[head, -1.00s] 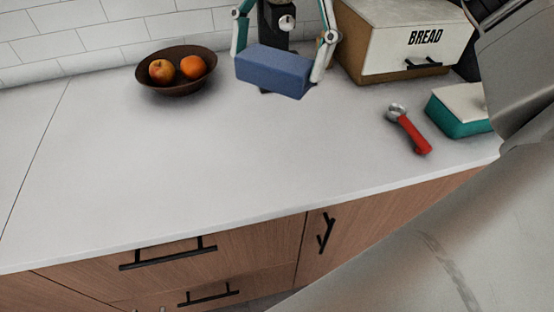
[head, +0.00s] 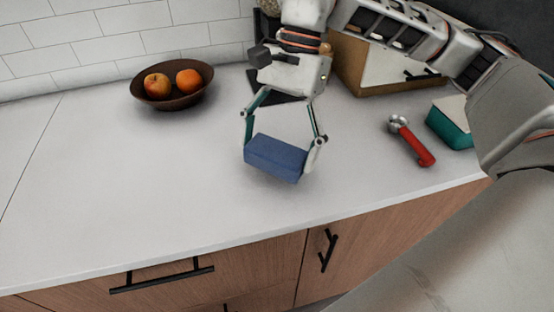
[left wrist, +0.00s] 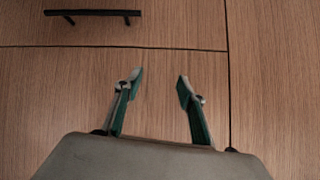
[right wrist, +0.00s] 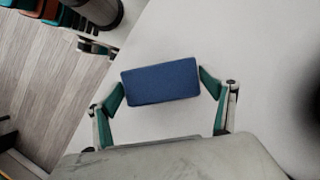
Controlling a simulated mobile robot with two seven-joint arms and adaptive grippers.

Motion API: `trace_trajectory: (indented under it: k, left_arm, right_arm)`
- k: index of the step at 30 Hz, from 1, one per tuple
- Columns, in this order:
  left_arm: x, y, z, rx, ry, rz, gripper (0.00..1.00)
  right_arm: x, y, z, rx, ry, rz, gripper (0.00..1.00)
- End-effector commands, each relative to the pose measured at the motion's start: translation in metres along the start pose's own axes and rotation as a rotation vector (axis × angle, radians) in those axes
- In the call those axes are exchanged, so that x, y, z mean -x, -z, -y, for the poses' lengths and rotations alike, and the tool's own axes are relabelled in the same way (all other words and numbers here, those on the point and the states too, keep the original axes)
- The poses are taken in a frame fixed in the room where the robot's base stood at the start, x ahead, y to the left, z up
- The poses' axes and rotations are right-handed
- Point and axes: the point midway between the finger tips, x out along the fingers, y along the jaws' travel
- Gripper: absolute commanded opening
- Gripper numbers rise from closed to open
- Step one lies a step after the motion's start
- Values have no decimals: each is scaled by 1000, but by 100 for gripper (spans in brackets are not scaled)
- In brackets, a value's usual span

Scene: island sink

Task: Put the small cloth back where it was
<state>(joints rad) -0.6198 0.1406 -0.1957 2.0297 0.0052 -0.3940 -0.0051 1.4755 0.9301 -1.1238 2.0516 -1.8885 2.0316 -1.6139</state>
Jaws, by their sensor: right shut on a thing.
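The small cloth (head: 275,158) is a blue, folded block. My right gripper (head: 283,150) is shut on it, with one finger at each end. The cloth is over the middle of the counter, near the front edge; whether it touches the counter I cannot tell. In the right wrist view the cloth (right wrist: 160,81) sits between the fingers of my right gripper (right wrist: 163,90). My left gripper (left wrist: 160,88) is open and empty in front of a wooden cabinet front, and is not in the head view.
A dark bowl with fruit (head: 172,98) stands at the back left. A bread box (head: 370,78) stands behind my right arm. A red-handled scoop (head: 411,143) and a teal box (head: 450,125) lie to the right. The counter's left and middle (head: 130,180) are clear.

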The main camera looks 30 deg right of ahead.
Motion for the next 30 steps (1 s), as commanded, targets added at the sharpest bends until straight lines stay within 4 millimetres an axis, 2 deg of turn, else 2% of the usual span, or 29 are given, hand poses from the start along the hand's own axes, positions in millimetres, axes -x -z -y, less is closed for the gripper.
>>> trace_trajectory:
  k: [7, 17, 18, 19, 30]
  left_arm:
    - [0, -7, -2, -1, -2, 9, 40]
    - [2, -11, -4, -1, -5, 18, 40]
    - [2, -11, -4, -1, -5, 18, 40]
    - [2, -11, -4, -1, -5, 18, 40]
    - [1, -10, -3, -1, -4, 15, 40]
  right_arm:
    - [-33, 14, -1, -2, -5, 2, 66]
    - [-36, 15, -1, -1, -2, 1, 66]
    - [-36, 15, -1, -1, -2, 1, 90]
    - [-36, 15, -1, -1, -2, 1, 98]
    - [-34, 14, -1, 0, -1, 1, 99]
